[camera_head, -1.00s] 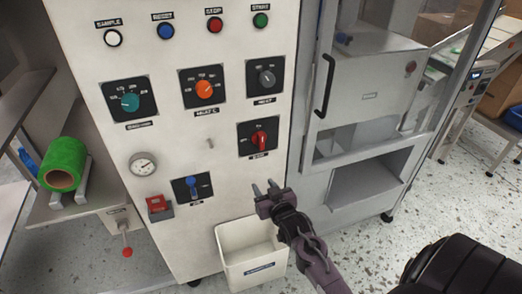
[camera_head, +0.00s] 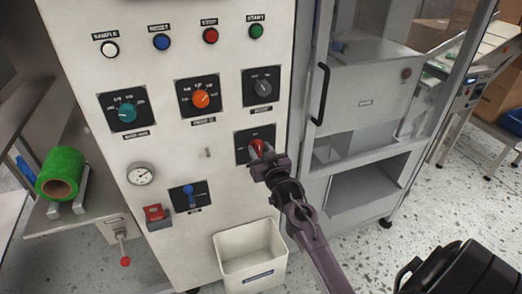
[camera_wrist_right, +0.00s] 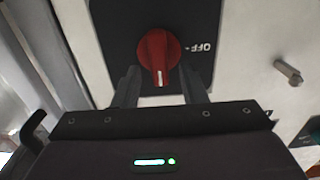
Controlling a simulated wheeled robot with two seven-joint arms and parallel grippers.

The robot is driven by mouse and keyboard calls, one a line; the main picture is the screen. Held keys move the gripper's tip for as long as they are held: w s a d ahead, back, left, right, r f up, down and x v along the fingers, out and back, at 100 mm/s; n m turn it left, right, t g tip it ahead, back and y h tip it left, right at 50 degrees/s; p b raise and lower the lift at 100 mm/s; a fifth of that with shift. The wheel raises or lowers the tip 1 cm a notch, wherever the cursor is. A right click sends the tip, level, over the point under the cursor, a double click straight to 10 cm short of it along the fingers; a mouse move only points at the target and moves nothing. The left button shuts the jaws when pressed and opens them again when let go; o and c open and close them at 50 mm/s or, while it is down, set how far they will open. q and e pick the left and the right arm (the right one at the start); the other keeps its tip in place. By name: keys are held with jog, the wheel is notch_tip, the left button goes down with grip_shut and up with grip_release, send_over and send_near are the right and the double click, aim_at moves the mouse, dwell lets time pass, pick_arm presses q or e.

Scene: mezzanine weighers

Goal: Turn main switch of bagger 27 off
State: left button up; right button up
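A red rotary switch (camera_head: 257,147) sits on a black square plate at the right of the white control panel. In the right wrist view the red knob (camera_wrist_right: 158,58) has its white pointer line aimed down in the picture, and the "OFF" mark lies to the right of the knob. My right gripper (camera_head: 261,153) is at this knob. In the wrist view its two fingers (camera_wrist_right: 158,88) stand apart, one on each side of the knob's lower part. A gap shows beside the knob, so the fingers look open. My left gripper is not in view.
Other knobs are near: grey (camera_head: 263,87) above, orange (camera_head: 201,99), teal (camera_head: 127,112) and a blue lever switch (camera_head: 188,193). A small metal peg (camera_wrist_right: 288,72) sticks out beside the red switch. A white bin (camera_head: 250,252) hangs below, and a cabinet (camera_head: 365,95) stands right.

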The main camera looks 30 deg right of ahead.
jog(key=shift+c, duration=0.2)
grip_shut()
jog(key=shift+n, duration=0.4)
jog(key=n, duration=0.1)
jog(key=n+p, duration=0.1)
jog(key=n, duration=0.1)
jog(key=shift+a+n, duration=0.25)
jog(key=shift+n, duration=0.05)
jog(key=n, duration=0.3)
jog(key=n+p, duration=0.1)
jog(key=shift+w+a+f+n, duration=0.1)
jog(key=shift+a+f+n, duration=0.05)
jog(key=shift+a+n, duration=0.15)
jog(key=shift+a+f+n+p, duration=0.1)
jog(key=shift+f+n+p, duration=0.15)
jog(key=shift+n, duration=1.25)
jog(key=shift+f+n+p, duration=0.1)
jog(key=shift+n+p, duration=0.3)
jog(key=shift+n, duration=1.1)
jog(key=shift+a+f+n+p, duration=0.1)
jog(key=shift+f+n+p, duration=0.15)
jog(key=shift+n, duration=1.25)
